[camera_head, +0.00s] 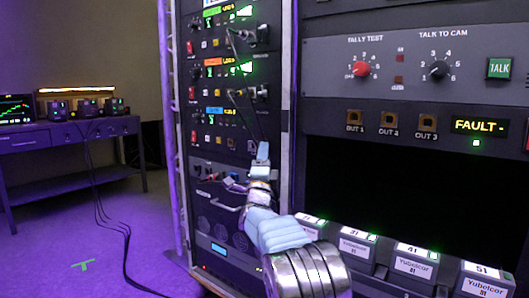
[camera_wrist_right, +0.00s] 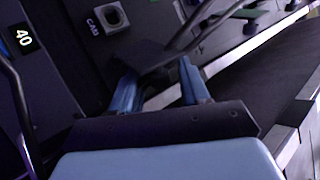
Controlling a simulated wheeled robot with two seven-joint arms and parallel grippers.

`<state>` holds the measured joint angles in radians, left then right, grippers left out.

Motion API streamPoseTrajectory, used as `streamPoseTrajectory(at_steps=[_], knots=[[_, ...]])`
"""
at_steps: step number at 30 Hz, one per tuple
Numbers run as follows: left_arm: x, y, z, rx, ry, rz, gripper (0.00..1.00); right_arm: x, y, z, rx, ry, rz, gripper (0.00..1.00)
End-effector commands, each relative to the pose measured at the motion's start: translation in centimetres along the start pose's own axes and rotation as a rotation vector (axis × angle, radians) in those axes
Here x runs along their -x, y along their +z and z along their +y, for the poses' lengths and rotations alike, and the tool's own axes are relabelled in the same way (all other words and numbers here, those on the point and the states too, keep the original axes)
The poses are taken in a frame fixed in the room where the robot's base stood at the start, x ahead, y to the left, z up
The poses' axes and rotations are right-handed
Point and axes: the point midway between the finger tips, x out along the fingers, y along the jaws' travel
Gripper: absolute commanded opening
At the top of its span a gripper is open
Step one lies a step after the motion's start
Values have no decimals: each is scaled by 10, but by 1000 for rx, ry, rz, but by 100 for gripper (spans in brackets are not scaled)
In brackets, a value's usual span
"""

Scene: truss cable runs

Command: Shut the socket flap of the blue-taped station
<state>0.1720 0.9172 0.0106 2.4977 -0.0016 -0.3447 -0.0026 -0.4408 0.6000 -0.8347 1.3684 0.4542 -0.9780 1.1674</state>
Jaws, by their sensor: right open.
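In the head view a rack unit with a small blue strip (camera_head: 214,110) sits third from the top, below units with orange and yellow-green strips. I take it as the blue-taped station. Its socket flap cannot be made out clearly; my right gripper is close to that part of the rack. My right gripper (camera_head: 247,169) is open, with light blue fingers, in front of the panel just below this unit. In the right wrist view its fingers (camera_wrist_right: 158,82) are apart, with dark panel beyond them. My left gripper is out of view.
A metal handle (camera_wrist_right: 190,30) rises just past the fingertips. Cables (camera_head: 240,75) hang on the rack front. Labelled boxes (camera_head: 412,262) line a shelf at lower right. A purple-lit table (camera_head: 70,140) stands far left, with cables on the floor.

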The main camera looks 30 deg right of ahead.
Motion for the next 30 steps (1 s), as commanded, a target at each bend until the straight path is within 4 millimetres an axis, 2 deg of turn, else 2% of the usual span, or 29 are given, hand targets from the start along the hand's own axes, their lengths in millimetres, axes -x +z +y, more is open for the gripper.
streamPoseTrajectory(at_steps=[4, 12, 21, 30], knots=[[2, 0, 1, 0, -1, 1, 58, -9, 0, 0, 1, 0, -1, 45], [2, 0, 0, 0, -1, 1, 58, -10, 0, 0, 1, 1, -1, 45], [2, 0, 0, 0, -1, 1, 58, -10, 0, 0, 1, 1, -1, 0], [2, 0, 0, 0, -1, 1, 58, -10, 1, 1, 1, 1, -1, 0]])
